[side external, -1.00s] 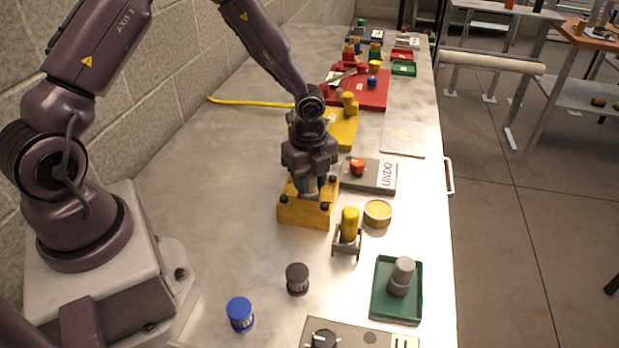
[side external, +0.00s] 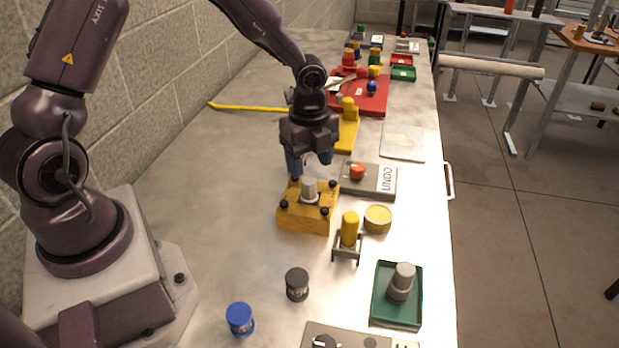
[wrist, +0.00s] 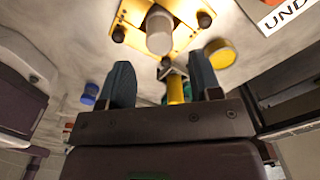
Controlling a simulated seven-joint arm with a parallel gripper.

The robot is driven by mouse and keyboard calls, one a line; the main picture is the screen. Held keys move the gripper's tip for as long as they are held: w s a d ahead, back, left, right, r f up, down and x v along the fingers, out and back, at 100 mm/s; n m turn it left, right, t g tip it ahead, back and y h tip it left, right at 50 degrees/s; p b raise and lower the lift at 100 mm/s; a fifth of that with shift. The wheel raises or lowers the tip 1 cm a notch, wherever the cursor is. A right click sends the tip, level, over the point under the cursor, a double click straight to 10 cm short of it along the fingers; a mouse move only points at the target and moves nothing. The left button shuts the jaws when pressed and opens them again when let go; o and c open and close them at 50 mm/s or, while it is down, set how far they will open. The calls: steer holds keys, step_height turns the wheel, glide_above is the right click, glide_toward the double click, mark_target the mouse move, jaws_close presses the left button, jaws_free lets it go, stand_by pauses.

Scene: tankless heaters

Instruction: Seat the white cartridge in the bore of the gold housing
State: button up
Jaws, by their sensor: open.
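The gold housing (side external: 291,218) is a yellow-gold block with black knobs at its corners, standing on the steel bench. The white cartridge (side external: 309,188) stands upright in the housing's bore, its pale top sticking up above the block. How deep it sits cannot be told. In the wrist view the cartridge (wrist: 159,33) shows at the middle of the gold housing (wrist: 132,13). My gripper (side external: 310,170) is open and empty, its fingers apart just above and behind the cartridge, not touching it. The two dark blue fingers also show in the wrist view (wrist: 161,82).
A yellow cylinder (side external: 350,228) on a grey stand and a round yellow tin (side external: 378,218) are close in front. An UNDO panel (side external: 372,181) with a red button lies right. A green tray (side external: 378,312) holds a grey cylinder. Bench left of the housing is clear.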

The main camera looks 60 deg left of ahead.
steer(key=s+r+n+t+y, duration=0.1)
steer(key=s+r+n, duration=0.3)
steer(key=r, duration=0.5)
steer(key=s+r+n+t+y, duration=0.1)
steer(key=s+r+n, duration=0.3)
steer(key=r, duration=0.4)
steer(key=s+d+r+n+t+h, duration=0.1)
steer(key=s+r+n, duration=0.1)
steer(key=s+n, duration=0.3)
steer(key=s+d+r+n+t+h, duration=0.1)
steer(key=s+r+n+t, duration=0.1)
steer(key=s+n, duration=0.3)
steer(key=shift+s+d+r+t, duration=0.3)
steer(key=shift+d+r, duration=0.05)
steer(key=shift+r, duration=0.5)
